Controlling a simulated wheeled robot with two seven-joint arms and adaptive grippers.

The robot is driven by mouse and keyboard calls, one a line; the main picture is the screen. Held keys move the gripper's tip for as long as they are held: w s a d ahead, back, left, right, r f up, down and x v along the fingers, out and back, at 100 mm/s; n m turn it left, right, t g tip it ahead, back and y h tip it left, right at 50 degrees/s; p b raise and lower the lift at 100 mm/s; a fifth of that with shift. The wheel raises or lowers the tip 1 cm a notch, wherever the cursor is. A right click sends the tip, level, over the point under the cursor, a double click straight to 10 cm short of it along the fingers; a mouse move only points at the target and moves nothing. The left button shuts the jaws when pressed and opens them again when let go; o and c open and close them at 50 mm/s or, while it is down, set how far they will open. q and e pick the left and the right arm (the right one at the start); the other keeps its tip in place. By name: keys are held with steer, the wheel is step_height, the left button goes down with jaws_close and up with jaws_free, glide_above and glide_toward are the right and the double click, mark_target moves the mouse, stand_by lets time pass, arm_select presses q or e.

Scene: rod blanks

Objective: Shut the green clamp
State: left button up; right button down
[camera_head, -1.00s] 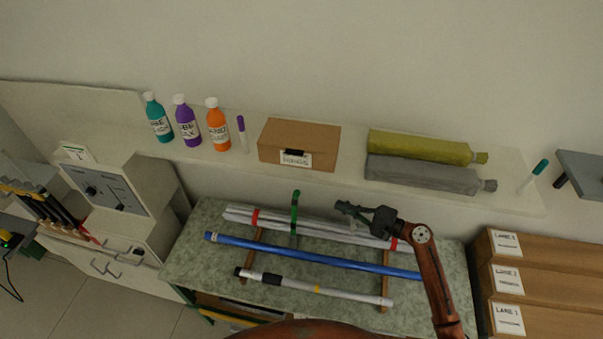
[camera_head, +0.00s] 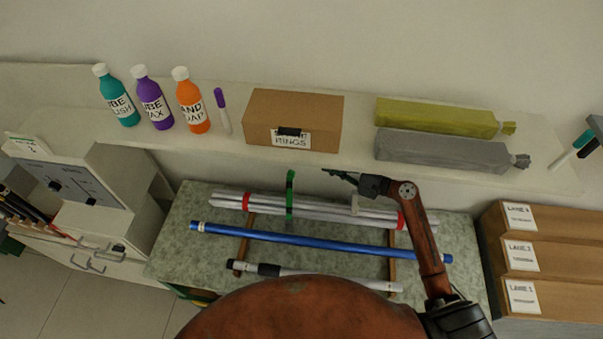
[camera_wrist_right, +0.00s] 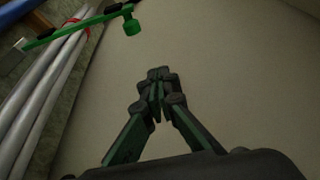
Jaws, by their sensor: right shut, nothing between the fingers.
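The green clamp (camera_head: 290,190) sits on the bundle of grey rods (camera_head: 330,208) on the bench, its green arm reaching past the bundle toward the wall. In the right wrist view the clamp's arm (camera_wrist_right: 72,32) crosses the upper left, with a green knob at its free end. I cannot tell how far the arm is raised. My right gripper (camera_head: 328,172) is shut and empty, just right of the clamp's far end and apart from it. Its closed fingertips (camera_wrist_right: 157,85) show in the wrist view, below and right of the knob. My left gripper is out of view.
A blue rod (camera_head: 300,239) and a white rod (camera_head: 345,282) lie across the bench nearer me. The shelf behind holds several bottles, a cardboard box (camera_head: 293,112) and wrapped bundles (camera_head: 440,152). Lane boxes (camera_head: 545,255) stand at right. My own large reddish link hides the bench front.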

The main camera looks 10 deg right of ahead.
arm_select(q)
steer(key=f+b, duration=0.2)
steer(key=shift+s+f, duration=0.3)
arm_select(e)
step_height(320, 180, down, 3)
steer(key=shift+r, duration=0.15)
steer(key=r+p+x, duration=0.1)
steer(key=p+x, duration=0.2)
steer(key=x, duration=0.7)
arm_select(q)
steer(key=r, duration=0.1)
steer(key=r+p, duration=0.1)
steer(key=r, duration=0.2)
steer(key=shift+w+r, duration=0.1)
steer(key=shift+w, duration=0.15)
arm_select(e)
steer(key=s, duration=0.1)
steer(key=s+a, duration=0.1)
steer(key=s, duration=0.1)
steer(key=shift+s+a, duration=0.25)
steer(key=shift+s, duration=0.1)
